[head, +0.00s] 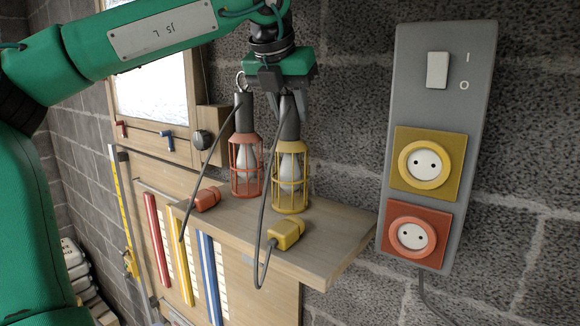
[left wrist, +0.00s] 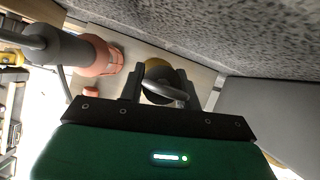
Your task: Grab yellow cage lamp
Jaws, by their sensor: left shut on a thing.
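The yellow cage lamp (head: 290,181) stands upright on the wooden shelf (head: 335,238), with its dark grey handle at the top. My left gripper (head: 287,98) comes down from above and is shut on the top of this lamp. In the left wrist view the hook and top of the yellow cage lamp (left wrist: 163,82) lie between the fingers. Its cable hangs over the shelf's front edge, and its yellow plug (head: 286,234) rests on the shelf. My right gripper is in neither view.
A red cage lamp (head: 246,166) stands close on the left; it also shows in the left wrist view (left wrist: 98,58). Its red plug (head: 207,199) lies on the shelf. A grey panel (head: 440,110) with a switch, a yellow socket (head: 428,163) and a red socket (head: 412,235) is at right.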

